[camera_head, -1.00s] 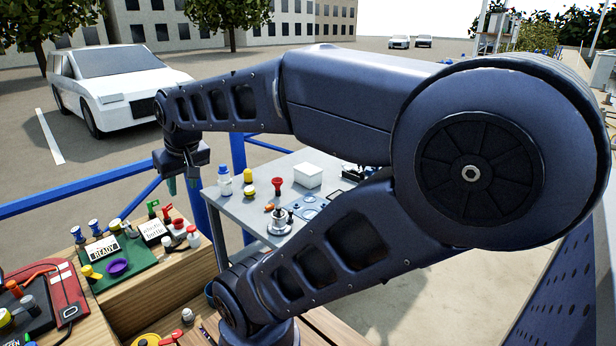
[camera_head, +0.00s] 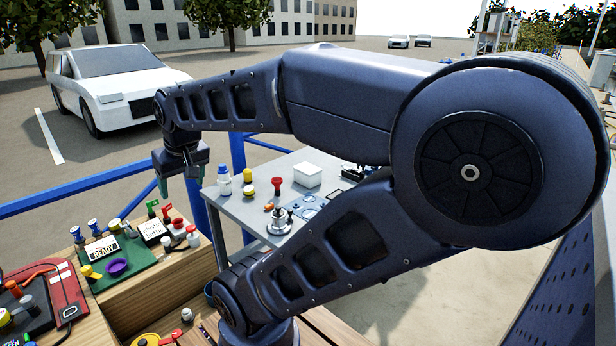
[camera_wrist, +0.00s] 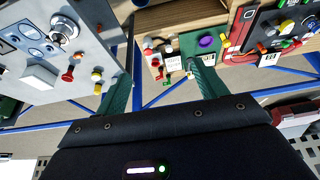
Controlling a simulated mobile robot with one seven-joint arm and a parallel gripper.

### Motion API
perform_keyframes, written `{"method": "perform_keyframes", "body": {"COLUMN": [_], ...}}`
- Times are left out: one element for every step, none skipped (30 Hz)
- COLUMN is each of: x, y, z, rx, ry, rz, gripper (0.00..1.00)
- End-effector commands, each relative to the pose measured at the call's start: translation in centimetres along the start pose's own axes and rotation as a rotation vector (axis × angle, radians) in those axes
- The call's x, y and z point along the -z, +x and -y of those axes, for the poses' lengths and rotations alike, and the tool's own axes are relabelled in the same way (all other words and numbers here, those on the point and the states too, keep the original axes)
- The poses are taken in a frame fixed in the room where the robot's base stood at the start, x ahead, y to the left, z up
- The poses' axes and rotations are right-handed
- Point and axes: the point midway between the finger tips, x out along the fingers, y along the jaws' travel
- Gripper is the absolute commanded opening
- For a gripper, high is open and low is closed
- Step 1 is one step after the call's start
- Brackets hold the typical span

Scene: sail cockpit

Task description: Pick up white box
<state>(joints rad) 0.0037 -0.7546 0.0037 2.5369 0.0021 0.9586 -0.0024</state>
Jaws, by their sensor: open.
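The white box (camera_head: 308,175) sits on the grey table, behind the red-topped item, in the head view. It also shows in the wrist view (camera_wrist: 39,77) at the left, on the grey surface. My gripper (camera_head: 182,192) hangs from the arm left of the grey table, pointing down. In the wrist view my gripper (camera_wrist: 155,95) has its two green fingers spread wide apart with nothing between them. The gripper is well apart from the white box.
The grey table (camera_head: 228,207) also bears a white-and-blue bottle (camera_head: 224,181), a yellow item (camera_head: 249,186) and a red-topped item (camera_head: 277,186). A blue rail (camera_head: 90,190) runs beside it. A wooden bench with a green board (camera_head: 135,262) stands at the lower left.

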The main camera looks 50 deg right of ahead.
Motion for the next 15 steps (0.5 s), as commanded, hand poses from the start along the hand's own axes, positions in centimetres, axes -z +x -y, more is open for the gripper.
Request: {"method": "perform_keyframes", "body": {"x": [0.0, 0.0, 0.0, 0.0, 0.0, 0.0, 0.0, 0.0, 0.0, 0.0, 0.1, 0.3, 0.5, 0.8, 1.4], "y": [0.0, 0.0, 0.0, 0.0, 0.0, 0.0, 0.0, 0.0, 0.0, 0.0, 0.0, 0.0, 0.0, 0.0, 0.0], "z": [0.0, 0.0, 0.0, 0.0, 0.0, 0.0, 0.0, 0.0, 0.0, 0.0, 0.0, -0.1, -0.2, -0.3, -0.5], "rx": [0.000, 0.000, 0.000, 0.000, 0.000, 0.000, 0.000, 0.000, 0.000, 0.000, 0.000, -0.001, -0.002, -0.003, -0.005], "ry": [0.000, 0.000, 0.000, 0.000, 0.000, 0.000, 0.000, 0.000, 0.000, 0.000, 0.000, 0.000, 0.000, 0.001, 0.002], "rz": [0.000, 0.000, 0.000, 0.000, 0.000, 0.000, 0.000, 0.000, 0.000, 0.000, 0.000, 0.001, 0.003, 0.004, 0.007], "gripper": [0.82, 0.87, 0.95, 1.00, 1.00, 1.00, 1.00, 1.00, 1.00, 1.00, 1.00, 1.00, 1.00, 1.00, 1.00]}}
